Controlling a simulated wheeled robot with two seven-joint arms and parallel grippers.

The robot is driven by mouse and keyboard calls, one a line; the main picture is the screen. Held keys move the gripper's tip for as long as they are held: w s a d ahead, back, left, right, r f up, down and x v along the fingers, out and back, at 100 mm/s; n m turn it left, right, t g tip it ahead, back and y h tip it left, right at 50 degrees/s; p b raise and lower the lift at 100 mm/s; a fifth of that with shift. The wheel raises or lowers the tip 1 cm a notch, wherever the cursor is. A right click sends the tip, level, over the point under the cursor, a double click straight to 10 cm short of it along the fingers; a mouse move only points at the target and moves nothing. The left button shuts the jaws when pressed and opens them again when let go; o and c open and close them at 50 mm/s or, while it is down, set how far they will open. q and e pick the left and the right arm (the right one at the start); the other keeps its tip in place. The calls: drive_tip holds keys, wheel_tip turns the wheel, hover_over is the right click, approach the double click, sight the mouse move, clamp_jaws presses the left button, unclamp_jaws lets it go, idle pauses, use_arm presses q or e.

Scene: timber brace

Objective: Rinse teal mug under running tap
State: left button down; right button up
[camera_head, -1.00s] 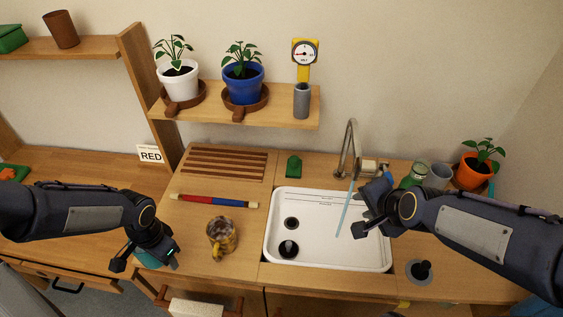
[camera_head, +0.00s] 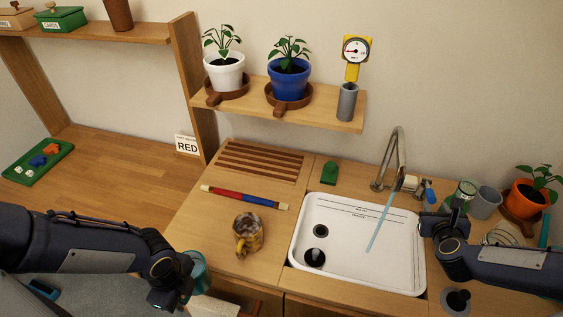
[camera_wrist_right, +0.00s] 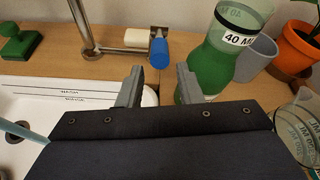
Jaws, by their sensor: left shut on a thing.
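The teal mug (camera_head: 198,268) is held in my left gripper (camera_head: 178,288), off the front of the counter at the lower left. The gripper and arm partly hide it. The tap (camera_head: 397,150) stands behind the white sink (camera_head: 352,262), and a thin blue stream of water (camera_head: 381,222) runs from it into the basin. The tap has a blue handle (camera_head: 430,193), also in the right wrist view (camera_wrist_right: 158,52). My right gripper (camera_head: 448,212) is near that handle at the sink's right side. In the right wrist view its fingers (camera_wrist_right: 158,86) are apart and empty, with the handle beyond them.
A brown mottled mug (camera_head: 248,236) stands on the counter left of the sink, near a red and blue bar (camera_head: 244,197). A green-filled flask (camera_head: 463,195), a grey cup (camera_head: 485,204) and an orange pot (camera_head: 523,199) crowd the right side. A shelf (camera_head: 330,114) overhangs the back.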

sight(430, 195)
drive_tip(key=x, duration=0.8)
drive_tip(key=shift+p, duration=0.3)
clamp_jaws()
